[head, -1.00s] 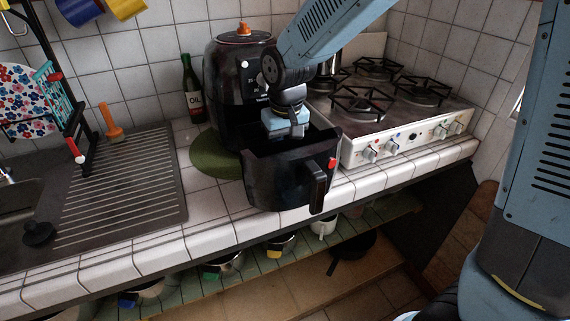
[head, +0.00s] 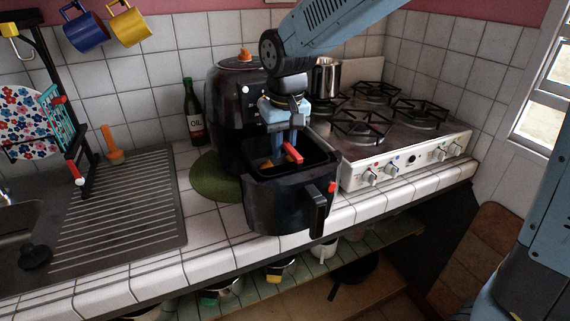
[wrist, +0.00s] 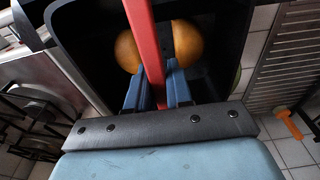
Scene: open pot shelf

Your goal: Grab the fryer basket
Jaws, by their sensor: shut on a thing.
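The black fryer drawer (head: 272,200) is pulled out from the dark air fryer (head: 233,105) and juts toward the counter's front edge. Its black handle (head: 318,210) points forward. My gripper (head: 287,146) reaches down into the open drawer. Its blue fingers (wrist: 155,88) are shut on a red bar (wrist: 146,45), which also shows in the head view (head: 293,153). The bar looks like the basket's handle, but the basket itself is hard to make out in the dark interior. Orange round pieces (wrist: 187,46) lie beneath the bar.
A stove (head: 405,140) with black burner grates stands close on the right. A green bottle (head: 193,112) stands behind on the left, near a green round mat (head: 210,180). Mugs (head: 129,25) hang above.

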